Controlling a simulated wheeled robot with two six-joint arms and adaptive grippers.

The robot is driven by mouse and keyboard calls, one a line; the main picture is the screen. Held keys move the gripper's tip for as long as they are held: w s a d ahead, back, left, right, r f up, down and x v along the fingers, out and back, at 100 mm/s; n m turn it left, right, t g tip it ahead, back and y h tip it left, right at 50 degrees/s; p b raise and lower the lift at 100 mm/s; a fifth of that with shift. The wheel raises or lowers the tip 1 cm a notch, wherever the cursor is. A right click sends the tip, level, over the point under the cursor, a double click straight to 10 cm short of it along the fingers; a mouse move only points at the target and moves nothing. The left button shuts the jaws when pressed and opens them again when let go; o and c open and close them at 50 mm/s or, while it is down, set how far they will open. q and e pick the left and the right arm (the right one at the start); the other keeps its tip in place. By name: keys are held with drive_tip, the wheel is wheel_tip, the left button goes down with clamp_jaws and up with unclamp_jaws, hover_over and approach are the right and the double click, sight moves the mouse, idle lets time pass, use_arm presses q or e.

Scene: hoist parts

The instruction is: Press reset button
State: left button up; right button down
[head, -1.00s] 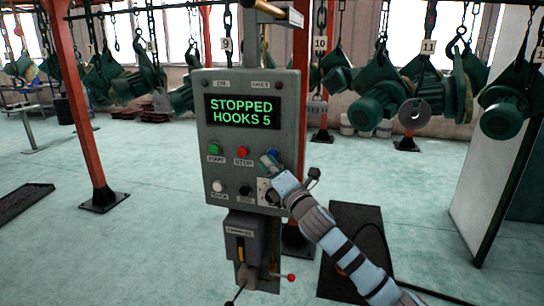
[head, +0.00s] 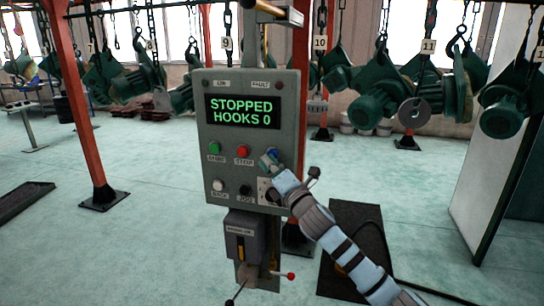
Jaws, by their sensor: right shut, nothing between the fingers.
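A grey control panel (head: 253,90) stands upright in the middle of the head view. Its screen (head: 242,111) reads "STOPPED HOOKS 0" in green. A green button (head: 214,147) and a red button (head: 243,151) sit below the screen. A blue button (head: 273,153) is to their right, partly hidden by my right gripper. My right gripper (head: 268,162) is shut and empty, with its tips at the blue button. I cannot tell whether they touch it. A white button (head: 218,185) and a black knob (head: 245,190) are lower down. My left gripper is not in view.
A box with a lever (head: 244,236) is mounted below the panel. Green hoists (head: 378,95) hang on chains behind it. Red posts (head: 75,110) stand at left and behind. A dark mat (head: 350,220) lies on the floor at right. A white partition (head: 490,130) stands far right.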

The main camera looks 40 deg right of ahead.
drive_tip(key=shift+s+a, duration=0.4)
drive_tip(key=shift+a, duration=0.15)
drive_tip(key=shift+a+f, duration=0.1)
drive_tip(key=s+a, duration=0.1)
drive_tip(key=a, duration=0.1)
drive_tip(key=s+a, duration=0.1)
drive_tip(key=a, duration=0.1)
drive_tip(key=shift+s+p, duration=0.3)
drive_tip(key=shift+s, duration=0.1)
drive_tip(key=shift+d, duration=0.1)
